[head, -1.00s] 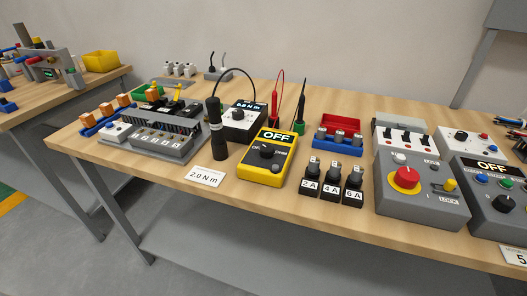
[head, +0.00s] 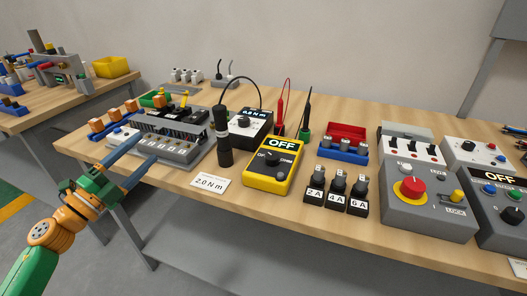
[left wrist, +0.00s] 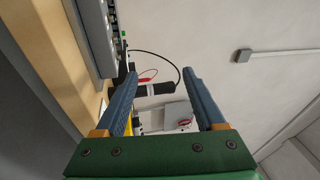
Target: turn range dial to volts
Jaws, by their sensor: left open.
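A yellow multimeter (head: 268,174) lies on the bench in the head view. Its display reads OFF, and its black range dial (head: 271,159) sits in the middle of its face, with small markings on both sides. My left gripper (head: 142,158) is open and empty, at the bench's front edge to the left of the meter, near the grey module box. In the left wrist view the two blue fingers (left wrist: 160,95) stand apart with nothing between them at the tips. A sliver of yellow, perhaps the meter, shows there beside the left finger. My right gripper is out of view.
Black weights (head: 336,196) and a grey box with a red knob (head: 424,200) are to the right.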

